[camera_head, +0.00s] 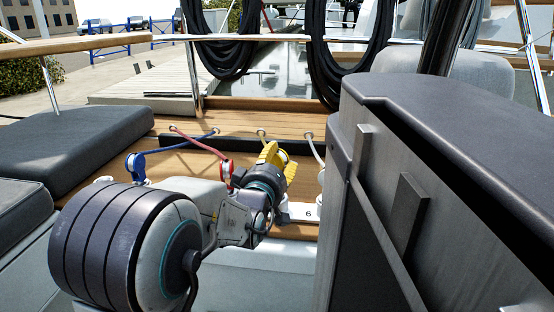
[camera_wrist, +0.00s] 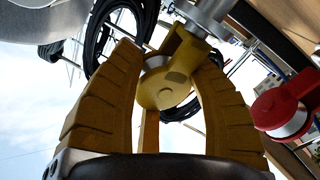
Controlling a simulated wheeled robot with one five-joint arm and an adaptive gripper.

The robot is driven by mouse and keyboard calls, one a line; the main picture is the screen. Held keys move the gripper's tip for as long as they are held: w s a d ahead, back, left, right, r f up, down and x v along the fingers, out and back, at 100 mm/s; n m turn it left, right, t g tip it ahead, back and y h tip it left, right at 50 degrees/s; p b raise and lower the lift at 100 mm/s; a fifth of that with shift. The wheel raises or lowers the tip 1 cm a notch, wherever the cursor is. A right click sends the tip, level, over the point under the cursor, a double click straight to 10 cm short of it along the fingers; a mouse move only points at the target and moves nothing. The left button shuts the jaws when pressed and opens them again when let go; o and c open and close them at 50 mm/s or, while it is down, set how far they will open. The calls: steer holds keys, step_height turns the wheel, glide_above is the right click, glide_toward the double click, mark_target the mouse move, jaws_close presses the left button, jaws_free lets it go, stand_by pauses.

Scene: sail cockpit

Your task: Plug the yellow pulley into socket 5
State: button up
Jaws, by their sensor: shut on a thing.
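My gripper (camera_head: 271,154) reaches out over the wooden deck ledge, its yellow fingers showing at the end of my arm. In the wrist view its fingers (camera_wrist: 165,60) are closed around the yellow pulley (camera_wrist: 163,89). The pulley's yellow bracket runs up towards a grey metal cylinder (camera_wrist: 209,14); whether they are joined is unclear. In the head view the pulley is hard to separate from the yellow fingers. A white strip labelled 6 (camera_head: 308,213) lies just right of and below the gripper. I cannot make out socket 5; my arm covers that area.
A red pulley (camera_head: 226,173) stands left of my gripper, and in the wrist view it is at right (camera_wrist: 283,108). A blue pulley (camera_head: 137,166) is farther left. Ropes run from them to the wooden ledge. A large grey housing (camera_head: 440,190) blocks the right; dark cushions (camera_head: 75,135) lie left.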

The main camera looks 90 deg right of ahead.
steer(key=shift+f, duration=1.8)
steer(key=o, duration=1.3)
steer(key=shift+f, duration=0.15)
steer(key=shift+o, duration=0.2)
steer(key=v, duration=0.7)
steer(key=shift+a, duration=0.25)
steer(key=shift+w, duration=0.1)
